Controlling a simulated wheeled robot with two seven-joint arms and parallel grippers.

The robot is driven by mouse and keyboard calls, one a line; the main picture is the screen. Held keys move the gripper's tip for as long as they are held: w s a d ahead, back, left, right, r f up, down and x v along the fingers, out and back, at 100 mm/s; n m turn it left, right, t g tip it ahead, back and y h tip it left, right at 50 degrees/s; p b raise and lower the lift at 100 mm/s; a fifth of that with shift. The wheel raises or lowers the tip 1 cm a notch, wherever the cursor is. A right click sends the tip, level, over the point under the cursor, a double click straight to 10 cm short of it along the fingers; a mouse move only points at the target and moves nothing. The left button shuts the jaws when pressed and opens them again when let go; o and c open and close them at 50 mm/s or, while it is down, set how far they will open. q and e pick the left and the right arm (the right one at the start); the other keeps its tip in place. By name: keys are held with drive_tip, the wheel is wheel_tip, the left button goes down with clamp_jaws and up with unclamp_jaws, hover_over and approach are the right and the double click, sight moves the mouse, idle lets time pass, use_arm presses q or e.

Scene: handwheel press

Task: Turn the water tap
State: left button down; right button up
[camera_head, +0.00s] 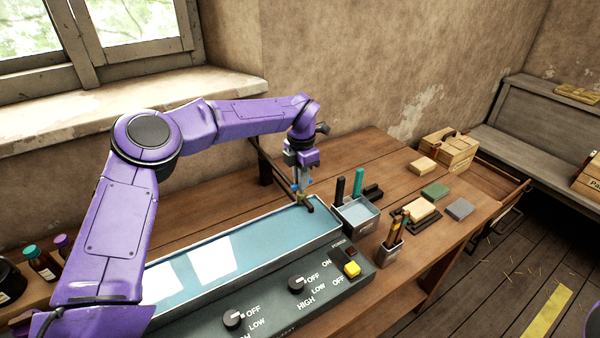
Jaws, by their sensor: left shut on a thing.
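My left arm comes in from the left and its gripper (301,188) points down over the far right end of a blue-grey basin (250,231). The gripper is shut on a small dark brown piece that looks like the water tap's handle (307,204). The fingers hide part of it, and the rest of the tap cannot be made out clearly. How far the handle is turned cannot be told. My right gripper is not in view.
The basin's front panel has knobs (233,319) and a yellow button (351,269). Right of the gripper stand a holder with dark and teal handles (356,214) and a tool cup (391,254). Blocks (435,190) and a wooden crate (448,153) lie further right.

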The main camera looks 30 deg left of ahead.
use_arm(q)
drive_tip(key=shift+m, duration=0.4)
drive_tip(key=c, duration=1.2)
unclamp_jaws()
drive_tip(key=shift+o, duration=0.2)
drive_tip(key=shift+w+f, duration=0.1)
drive_tip(key=shift+w, duration=0.1)
wheel_tip(320, 180, up, 10)
drive_tip(key=b, duration=0.1)
drive_tip(key=shift+r+b, duration=0.25)
drive_tip(key=shift+b, duration=0.15)
